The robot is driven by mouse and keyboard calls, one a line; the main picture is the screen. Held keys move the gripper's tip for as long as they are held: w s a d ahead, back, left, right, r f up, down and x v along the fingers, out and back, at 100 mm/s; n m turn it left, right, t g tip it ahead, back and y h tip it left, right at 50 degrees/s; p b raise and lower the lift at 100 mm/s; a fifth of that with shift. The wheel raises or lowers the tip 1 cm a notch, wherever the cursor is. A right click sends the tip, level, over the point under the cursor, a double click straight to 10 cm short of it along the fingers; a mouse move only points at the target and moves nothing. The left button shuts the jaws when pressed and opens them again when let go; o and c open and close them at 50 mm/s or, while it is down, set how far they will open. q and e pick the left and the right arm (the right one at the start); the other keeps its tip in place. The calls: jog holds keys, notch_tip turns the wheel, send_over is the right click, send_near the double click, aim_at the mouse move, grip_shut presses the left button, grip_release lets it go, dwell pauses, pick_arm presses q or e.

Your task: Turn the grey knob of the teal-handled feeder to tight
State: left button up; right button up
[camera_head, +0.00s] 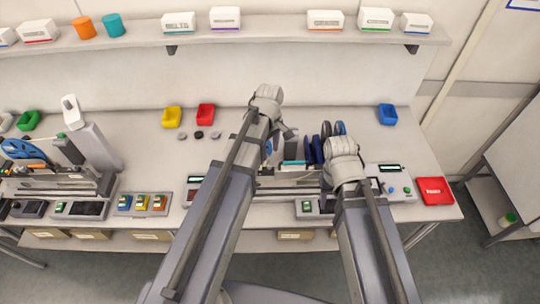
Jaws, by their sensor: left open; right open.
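A feeder bank (290,181) sits on the bench between my arms, with a thin teal strip (292,163) along its top. The strip may be the teal handle. I cannot make out the grey knob; it is too small or hidden behind my arms. My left gripper (284,132) is open and empty, above the bench behind the bank's left part. My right gripper (345,163) is at the bank's right end, open, its fingers mostly hidden by its own wrist. I see no contact with the feeders.
Dark blue reels (313,149) stand between my grippers. A second feeder bank (60,183) is at left. Yellow (172,117), red (205,114) and blue (387,114) bins stand at the back. A red box (433,190) lies at the right edge. A shelf (300,36) runs above.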

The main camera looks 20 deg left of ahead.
aim_at(270, 165)
pick_arm(q)
jog(key=shift+f, duration=0.1)
notch_tip(270, 165, down, 8)
jog(key=b, duration=0.8)
jog(key=shift+r, duration=0.2)
grip_shut()
